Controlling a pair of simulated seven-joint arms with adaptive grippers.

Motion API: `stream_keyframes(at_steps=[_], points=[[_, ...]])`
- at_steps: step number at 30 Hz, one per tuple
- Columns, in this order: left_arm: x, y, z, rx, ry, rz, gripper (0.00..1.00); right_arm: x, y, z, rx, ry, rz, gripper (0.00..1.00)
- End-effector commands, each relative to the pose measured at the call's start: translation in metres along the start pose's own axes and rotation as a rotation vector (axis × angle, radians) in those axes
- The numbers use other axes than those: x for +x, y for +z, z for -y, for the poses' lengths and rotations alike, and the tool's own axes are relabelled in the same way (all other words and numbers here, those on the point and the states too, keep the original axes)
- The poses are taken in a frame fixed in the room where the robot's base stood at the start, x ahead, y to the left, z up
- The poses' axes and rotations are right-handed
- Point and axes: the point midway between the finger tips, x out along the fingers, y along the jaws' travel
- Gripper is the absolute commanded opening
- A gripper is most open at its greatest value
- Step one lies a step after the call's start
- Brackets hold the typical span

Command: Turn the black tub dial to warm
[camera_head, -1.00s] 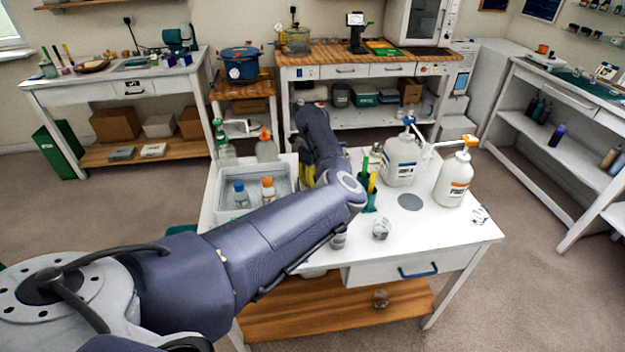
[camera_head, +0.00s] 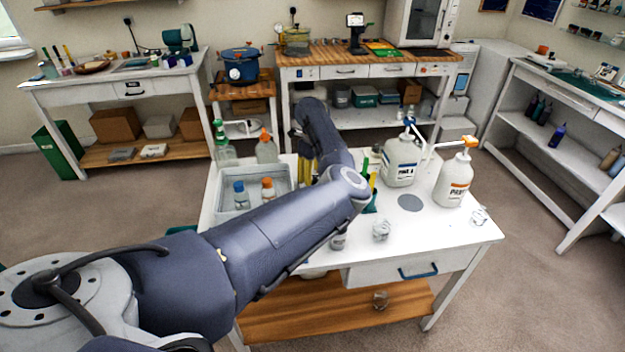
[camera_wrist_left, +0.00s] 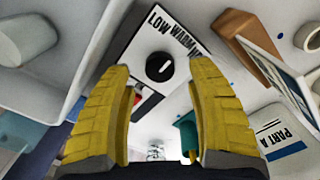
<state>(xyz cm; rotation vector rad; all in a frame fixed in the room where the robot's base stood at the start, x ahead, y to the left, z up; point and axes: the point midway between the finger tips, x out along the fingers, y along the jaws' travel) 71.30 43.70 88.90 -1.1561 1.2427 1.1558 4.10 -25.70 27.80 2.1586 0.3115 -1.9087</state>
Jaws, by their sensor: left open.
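The black dial (camera_wrist_left: 159,66) is a round knob on a white panel (camera_wrist_left: 150,40) lettered LOW, WARM and a third word partly covered by a finger. A pale mark crosses the knob; which word it points to is unclear. My left gripper (camera_wrist_left: 162,90) is open, with its yellow fingers on either side of the dial in the picture and nothing between them. I cannot tell whether they touch it. In the head view my left gripper (camera_head: 306,170) points down beside the grey tub (camera_head: 228,210), and the dial is hidden there. My right gripper is not in view.
The tub holds bottles with blue (camera_head: 240,194) and orange (camera_head: 268,188) caps. Two white pump bottles (camera_head: 403,162) (camera_head: 453,182) stand to the right, near a grey disc (camera_head: 410,202). A clear cup (camera_head: 381,231) stands near the table's front.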

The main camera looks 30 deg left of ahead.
Motion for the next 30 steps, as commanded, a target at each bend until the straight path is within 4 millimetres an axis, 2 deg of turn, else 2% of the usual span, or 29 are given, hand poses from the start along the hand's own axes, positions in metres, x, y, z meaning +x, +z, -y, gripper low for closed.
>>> stream_keyframes(at_steps=[3, 9, 15, 21, 30], points=[[-0.023, 0.000, 0.001, -0.001, -0.003, 0.001, 0.57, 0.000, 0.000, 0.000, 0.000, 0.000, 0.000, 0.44], [-0.057, 0.000, 0.001, -0.001, -0.003, 0.000, 0.57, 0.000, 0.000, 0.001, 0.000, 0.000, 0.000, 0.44], [-0.080, 0.000, 0.001, 0.001, -0.002, 0.000, 0.57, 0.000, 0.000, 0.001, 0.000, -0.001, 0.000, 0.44], [-0.091, 0.000, 0.000, 0.000, -0.001, 0.000, 0.57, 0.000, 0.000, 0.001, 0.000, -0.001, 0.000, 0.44], [-0.093, 0.000, 0.000, 0.001, 0.000, 0.000, 0.57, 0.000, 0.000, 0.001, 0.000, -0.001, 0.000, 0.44]])
